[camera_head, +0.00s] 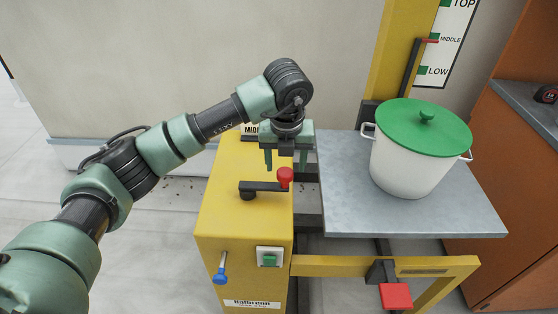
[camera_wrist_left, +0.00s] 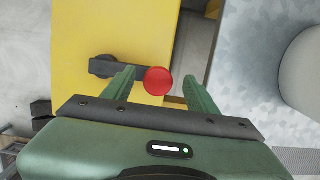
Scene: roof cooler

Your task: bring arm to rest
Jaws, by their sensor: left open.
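My left gripper (camera_head: 286,160) is open and empty, pointing down above the yellow machine box. Its two green fingers also show in the left wrist view (camera_wrist_left: 160,88), with a red knob (camera_wrist_left: 158,81) seen between and beyond them. In the head view the red knob (camera_head: 285,177) tops a black crank (camera_head: 262,188) on the box's upper face. I cannot tell from these views whether the fingers touch the knob; they look apart from it. My left arm (camera_head: 190,130) reaches in from the lower left. My right gripper is not in view.
A white pot with a green lid (camera_head: 420,135) stands on the grey platform (camera_head: 345,215) right of the box. The yellow box (camera_head: 230,235) carries a blue-tipped lever (camera_head: 220,275) and a green switch (camera_head: 269,259). A red pedal (camera_head: 396,296) sits low in front. An orange cabinet (camera_head: 520,210) bounds the right.

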